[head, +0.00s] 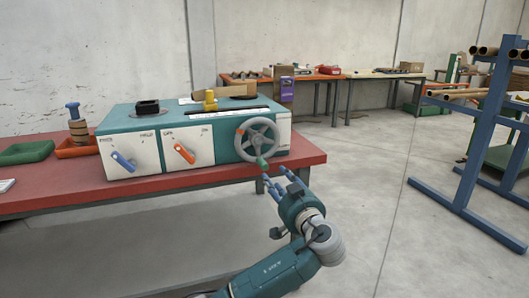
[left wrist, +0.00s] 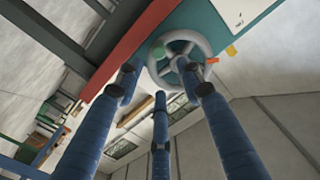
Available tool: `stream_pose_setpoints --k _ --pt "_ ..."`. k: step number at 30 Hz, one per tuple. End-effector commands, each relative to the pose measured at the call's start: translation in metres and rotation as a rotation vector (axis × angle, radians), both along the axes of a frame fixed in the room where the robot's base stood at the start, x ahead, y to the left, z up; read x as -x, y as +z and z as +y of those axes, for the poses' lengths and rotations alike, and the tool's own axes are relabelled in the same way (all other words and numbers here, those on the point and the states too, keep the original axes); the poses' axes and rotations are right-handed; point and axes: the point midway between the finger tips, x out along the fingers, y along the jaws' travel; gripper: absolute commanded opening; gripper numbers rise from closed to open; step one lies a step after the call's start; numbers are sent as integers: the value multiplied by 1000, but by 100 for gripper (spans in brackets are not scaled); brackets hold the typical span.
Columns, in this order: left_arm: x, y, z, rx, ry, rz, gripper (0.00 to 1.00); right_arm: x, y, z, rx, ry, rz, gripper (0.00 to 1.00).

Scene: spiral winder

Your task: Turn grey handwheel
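The grey handwheel (head: 257,139) is on the front of the teal and white machine (head: 225,148), at its right end. A green handle knob (head: 262,163) is at the bottom of its rim in the head view. My left gripper (head: 273,182) is just below and in front of the knob, its blue fingers pointing up toward it. The gripper is open, empty and seems apart from the wheel. My right gripper is in neither view.
The machine stands on a red-topped table (head: 60,185). Its front has a blue lever (head: 124,161) and an orange lever (head: 184,152). Green (head: 27,152) and orange (head: 78,150) trays are to the left. A blue rack (head: 480,135) stands at right, with clear floor between.

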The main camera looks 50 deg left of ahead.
Motion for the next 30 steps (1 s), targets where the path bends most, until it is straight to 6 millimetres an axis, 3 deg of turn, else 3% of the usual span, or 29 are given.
stream_pose_setpoints --k 5,19,30 --pt "0 -4 9 -18 4 43 38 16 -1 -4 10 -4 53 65" --pt "-32 -4 84 -15 5 37 38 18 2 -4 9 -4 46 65" --pt "-39 -4 100 -13 2 35 38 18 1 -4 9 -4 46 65"
